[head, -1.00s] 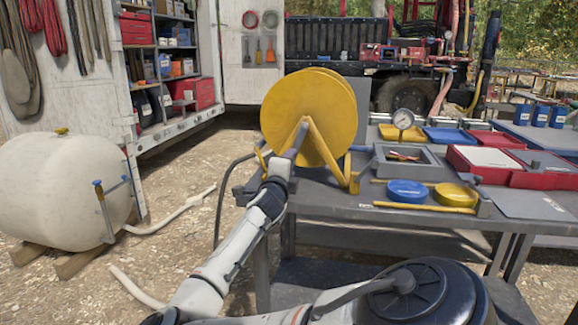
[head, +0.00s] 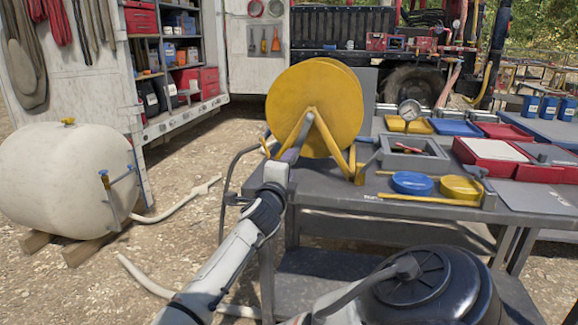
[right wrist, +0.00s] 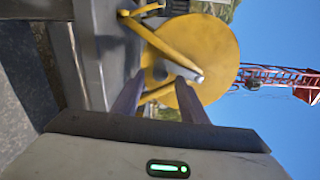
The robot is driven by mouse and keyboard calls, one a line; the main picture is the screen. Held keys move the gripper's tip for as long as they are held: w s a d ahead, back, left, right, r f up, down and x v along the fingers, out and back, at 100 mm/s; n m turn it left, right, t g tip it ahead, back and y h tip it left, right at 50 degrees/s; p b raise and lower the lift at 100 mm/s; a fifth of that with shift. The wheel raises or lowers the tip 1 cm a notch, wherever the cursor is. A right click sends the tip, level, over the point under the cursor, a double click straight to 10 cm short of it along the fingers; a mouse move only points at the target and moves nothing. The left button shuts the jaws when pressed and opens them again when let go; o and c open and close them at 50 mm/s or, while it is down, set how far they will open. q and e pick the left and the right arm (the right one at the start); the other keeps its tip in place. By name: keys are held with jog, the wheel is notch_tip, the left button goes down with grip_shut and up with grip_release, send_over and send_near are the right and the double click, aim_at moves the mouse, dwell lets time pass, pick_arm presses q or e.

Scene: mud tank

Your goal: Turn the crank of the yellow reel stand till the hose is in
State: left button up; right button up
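The yellow reel stand (head: 315,105) stands on the left end of the grey table, its round disc upright between angled yellow legs. It also shows in the right wrist view (right wrist: 218,62). A grey rod end (right wrist: 197,77) sticks out near the disc's middle there; I cannot tell whether it is the crank. My right gripper (head: 290,150) is just in front of the stand, its fingers (right wrist: 160,82) apart with nothing clearly between them. Contact with the stand cannot be told. A dark hose (head: 224,185) hangs by the table's left end. My left gripper is out of view.
The grey table (head: 350,198) carries a gauge (head: 409,112), a blue lid (head: 411,183), a yellow lid (head: 460,188) and trays right of the reel. A white tank (head: 65,175) stands at left. A pale hose (head: 175,208) lies on open gravel.

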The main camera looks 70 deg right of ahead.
pick_arm(q)
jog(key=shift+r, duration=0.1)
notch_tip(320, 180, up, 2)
jog(key=p, duration=0.4)
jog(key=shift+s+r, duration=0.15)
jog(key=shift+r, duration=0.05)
pick_arm(e)
jog(key=d+n, duration=0.3)
jog(key=n, duration=0.3)
jog(key=w+d+n, duration=0.1)
jog(key=d+n, duration=0.3)
jog(key=n, duration=0.2)
jog(key=d+n, duration=0.3)
jog(key=n, duration=0.3)
jog(key=shift+w+d+f, duration=0.1)
jog(key=shift+w+d, duration=0.3)
jog(key=shift+c, duration=0.3)
grip_shut()
